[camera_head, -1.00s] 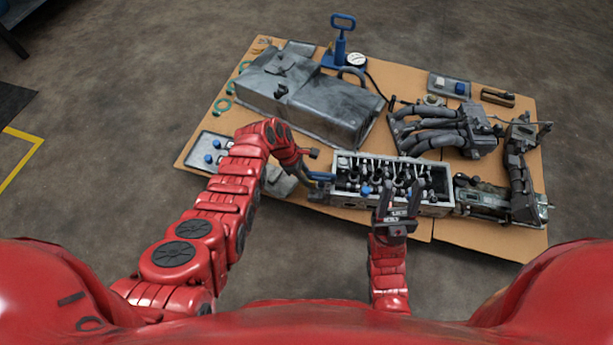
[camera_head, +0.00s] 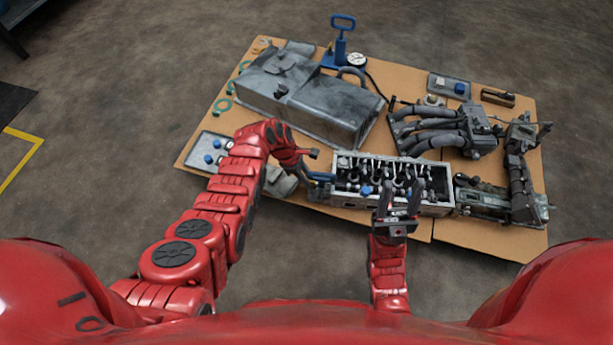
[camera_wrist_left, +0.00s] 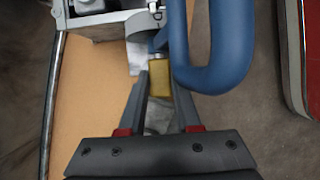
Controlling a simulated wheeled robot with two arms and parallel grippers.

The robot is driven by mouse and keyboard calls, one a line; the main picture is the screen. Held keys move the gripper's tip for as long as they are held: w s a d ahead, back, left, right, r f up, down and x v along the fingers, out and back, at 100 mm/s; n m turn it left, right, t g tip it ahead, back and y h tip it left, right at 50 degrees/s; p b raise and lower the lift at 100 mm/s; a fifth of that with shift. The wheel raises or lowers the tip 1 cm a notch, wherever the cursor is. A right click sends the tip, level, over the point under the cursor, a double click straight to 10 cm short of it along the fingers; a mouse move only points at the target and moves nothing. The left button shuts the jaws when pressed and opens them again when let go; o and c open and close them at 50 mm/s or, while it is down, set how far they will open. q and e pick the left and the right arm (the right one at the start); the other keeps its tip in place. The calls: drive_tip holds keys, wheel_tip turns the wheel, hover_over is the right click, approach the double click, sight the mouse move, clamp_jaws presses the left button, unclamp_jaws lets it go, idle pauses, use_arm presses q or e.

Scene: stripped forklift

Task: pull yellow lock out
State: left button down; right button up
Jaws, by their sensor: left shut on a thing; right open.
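The yellow lock (camera_wrist_left: 160,86) is a small yellow block seen in the left wrist view, under a metal pin beside a blue handle (camera_wrist_left: 218,50). My left gripper (camera_wrist_left: 159,78) is shut on it, one dark finger on each side. In the head view my left gripper (camera_head: 304,170) is at the left end of the grey engine block (camera_head: 375,205), by the blue handle. The lock cannot be made out there. My right gripper (camera_head: 398,202) is open at the front side of the engine block, with no thing seen between its fingers.
The parts lie on a cardboard sheet (camera_head: 195,165). A large grey metal tank (camera_head: 310,95) stands behind my left arm. A dark pipe manifold (camera_head: 440,130) lies at the back right. A blue hand pump (camera_head: 341,45) stands at the back. The floor in front is clear.

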idle(0.5)
use_arm(q)
drive_tip(key=shift+w+a+r+p, duration=0.15)
drive_tip(key=shift+a+p, duration=0.15)
drive_tip(key=shift+p, duration=0.1)
drive_tip(key=shift+a, duration=0.45)
drive_tip(key=shift+a+p, duration=0.2)
drive_tip(key=shift+p, duration=0.15)
drive_tip(key=c, duration=0.6)
unclamp_jaws()
drive_tip(key=shift+a, duration=0.1)
